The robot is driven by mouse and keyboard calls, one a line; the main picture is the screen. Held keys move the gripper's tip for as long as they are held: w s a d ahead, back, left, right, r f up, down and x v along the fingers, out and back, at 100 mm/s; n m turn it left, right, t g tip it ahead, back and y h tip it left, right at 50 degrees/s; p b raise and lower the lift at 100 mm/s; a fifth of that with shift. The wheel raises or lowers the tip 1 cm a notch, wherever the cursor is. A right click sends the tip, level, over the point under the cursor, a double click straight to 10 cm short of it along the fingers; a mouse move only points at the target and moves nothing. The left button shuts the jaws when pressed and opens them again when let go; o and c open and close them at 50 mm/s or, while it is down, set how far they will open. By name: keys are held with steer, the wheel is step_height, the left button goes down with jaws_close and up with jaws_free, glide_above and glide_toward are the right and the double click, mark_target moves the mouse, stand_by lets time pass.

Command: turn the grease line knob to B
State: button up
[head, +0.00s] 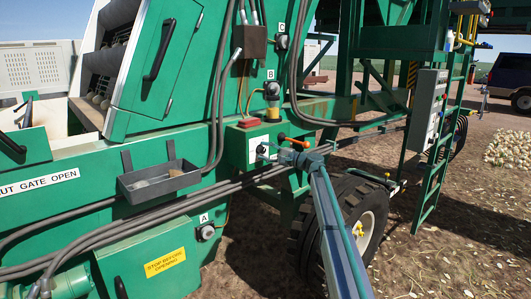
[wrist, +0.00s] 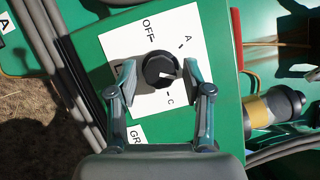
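The black grease line knob (wrist: 160,70) sits on a white plate (wrist: 150,104) on the green panel. In the wrist view the plate reads OFF, A and C; no B letter shows, and my right finger covers part of the dial edge between A and C. The knob's pale mark points right, between A and C. My gripper (wrist: 160,80) is open, with one finger on each side of the knob and small gaps visible. In the head view the plate (head: 263,145) is small, and my gripper (head: 275,152) reaches it from the lower right.
An orange-tipped lever (head: 293,142) stands just above my gripper in the head view. Fittings labelled A (head: 206,232), B (head: 271,91) and C (head: 282,42) are on the machine. A grey tray (head: 157,184) hangs left. Hoses run below the panel; a wheel (head: 365,228) stands behind my arm.

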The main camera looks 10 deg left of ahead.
stand_by(0.3)
steer(key=v, duration=1.2)
